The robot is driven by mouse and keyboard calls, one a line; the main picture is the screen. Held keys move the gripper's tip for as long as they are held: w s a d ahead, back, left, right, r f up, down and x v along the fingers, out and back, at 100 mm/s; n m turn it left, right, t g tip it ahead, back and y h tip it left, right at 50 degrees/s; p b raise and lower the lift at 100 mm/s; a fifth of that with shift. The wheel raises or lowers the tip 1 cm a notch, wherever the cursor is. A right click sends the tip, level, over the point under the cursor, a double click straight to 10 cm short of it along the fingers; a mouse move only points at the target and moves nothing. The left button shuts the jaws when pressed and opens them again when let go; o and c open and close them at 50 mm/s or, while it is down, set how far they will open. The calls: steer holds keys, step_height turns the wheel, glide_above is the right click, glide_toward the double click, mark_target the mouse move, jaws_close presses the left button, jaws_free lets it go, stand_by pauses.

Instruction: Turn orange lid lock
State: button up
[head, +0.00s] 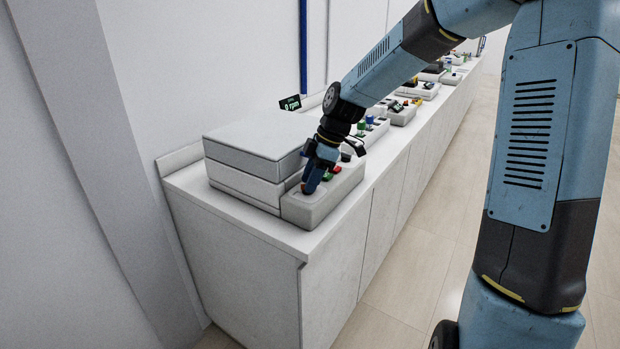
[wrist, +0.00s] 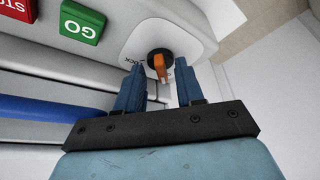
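The orange lid lock (wrist: 160,66) is a small orange handle on a dark round base. It is set in the light panel beside the lettering "LOCK", partly covered in the wrist view. My gripper (wrist: 160,84) has its two blue fingers apart, one on each side of the orange handle. I cannot tell whether either finger touches it. In the head view my gripper (head: 311,187) points down at the near end of the control panel (head: 318,205) of a grey box-shaped machine (head: 255,150) with its lid down. The lock is hidden or too small to tell there.
A green GO button (wrist: 82,21) and a red STOP button (wrist: 18,9) sit on the same panel to the left. A blue bar (wrist: 40,107) runs below. Several other devices stand further along the white counter (head: 180,180). A small display (head: 290,103) stands behind the machine.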

jaws_close()
steer(key=shift+r, duration=0.1)
steer(key=shift+m, duration=0.3)
steer(key=m+t, duration=0.2)
steer(key=m, duration=0.2)
steer(key=shift+s, duration=0.15)
steer(key=m, duration=0.2)
steer(key=m+t+h, duration=0.1)
steer(key=m, duration=0.1)
steer(key=shift+s+a+r+m+t, duration=0.1)
steer(key=shift+a+m+t, duration=0.1)
steer(key=shift+m+t, duration=0.1)
steer(key=m, duration=0.2)
steer(key=m+t+h, duration=0.1)
steer(key=m, duration=0.2)
steer(key=shift+s+a+h, duration=0.1)
steer(key=shift+a+h, duration=0.05)
steer(key=shift+h, duration=0.15)
steer(key=shift+a+m+t+h, duration=0.1)
steer(key=shift+m+t+h, duration=0.4)
steer(key=shift+m, duration=1.3)
steer(key=shift+h, duration=0.3)
